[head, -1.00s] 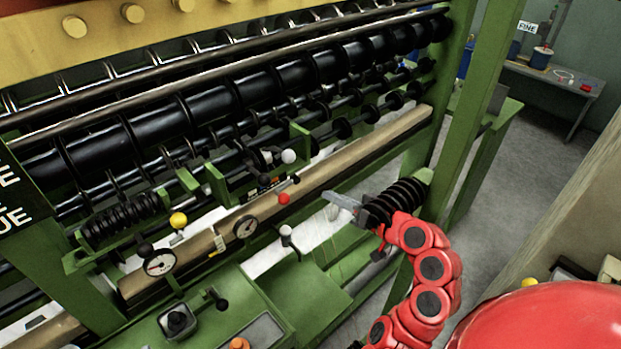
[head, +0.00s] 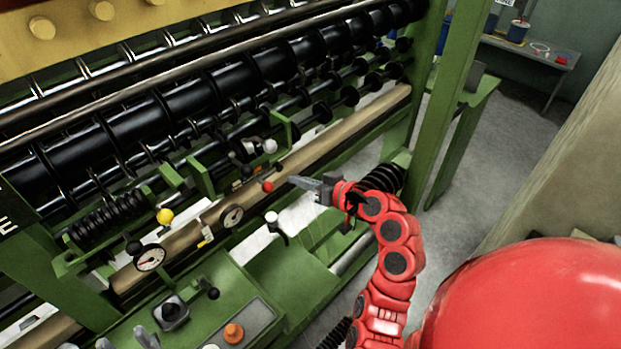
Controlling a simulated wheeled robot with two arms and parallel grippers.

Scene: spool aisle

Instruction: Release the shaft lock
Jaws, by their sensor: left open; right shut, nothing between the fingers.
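The green machine (head: 230,290) carries several ball-ended levers. A red knob (head: 267,187) sits at the middle of the long rail. A white knob (head: 270,146) is just above it, and another white-topped lever (head: 271,217) stands below. A yellow knob (head: 165,216) is further left. I cannot tell which one is the shaft lock. My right gripper (head: 292,181) is shut and empty, its tips just right of the red knob and apart from it in the picture. My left gripper (head: 126,342) shows only its open fingertips at the bottom edge, below the control panel.
The panel has a black joystick (head: 170,308) and an orange button (head: 233,333). Dark rollers (head: 190,100) run across the back. A green post (head: 455,95) stands right, with open floor (head: 500,150) beyond.

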